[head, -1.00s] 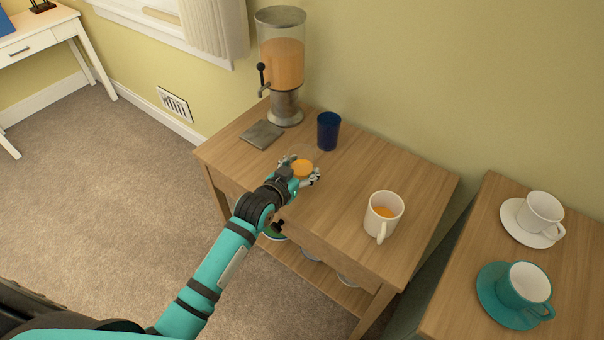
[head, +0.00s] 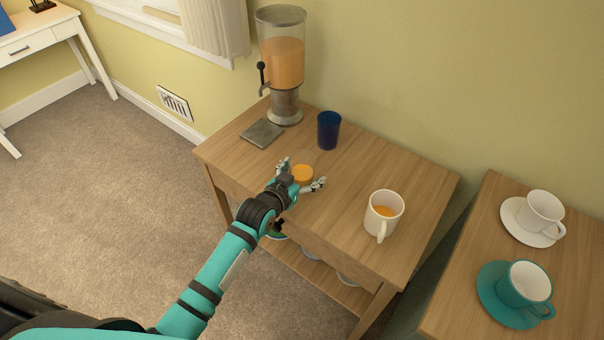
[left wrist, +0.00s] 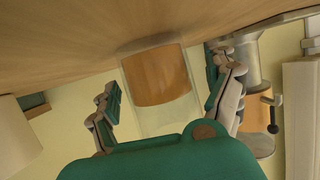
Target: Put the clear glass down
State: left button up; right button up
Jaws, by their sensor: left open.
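The clear glass (head: 302,172) holds orange drink and stands on the wooden side table (head: 350,185), near its front edge. My left gripper (head: 302,176) is open, with its fingers spread on either side of the glass. In the left wrist view the glass (left wrist: 158,80) stands upright between the two open fingers (left wrist: 165,92), with a gap on both sides. The palm hides part of the glass in the head view. My right gripper is not in view.
A juice dispenser (head: 282,70), a grey coaster (head: 262,133) and a blue cup (head: 328,131) stand behind the glass. A white mug (head: 383,215) of orange drink is to the right. Another table holds a white cup (head: 541,213) and a teal cup (head: 524,286) on saucers.

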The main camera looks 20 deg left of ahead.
pick_arm(q)
jog(key=shift+r, duration=0.15)
jog(key=v, duration=1.2)
jog(key=shift+p, duration=0.3)
jog(key=shift+d, duration=0.1)
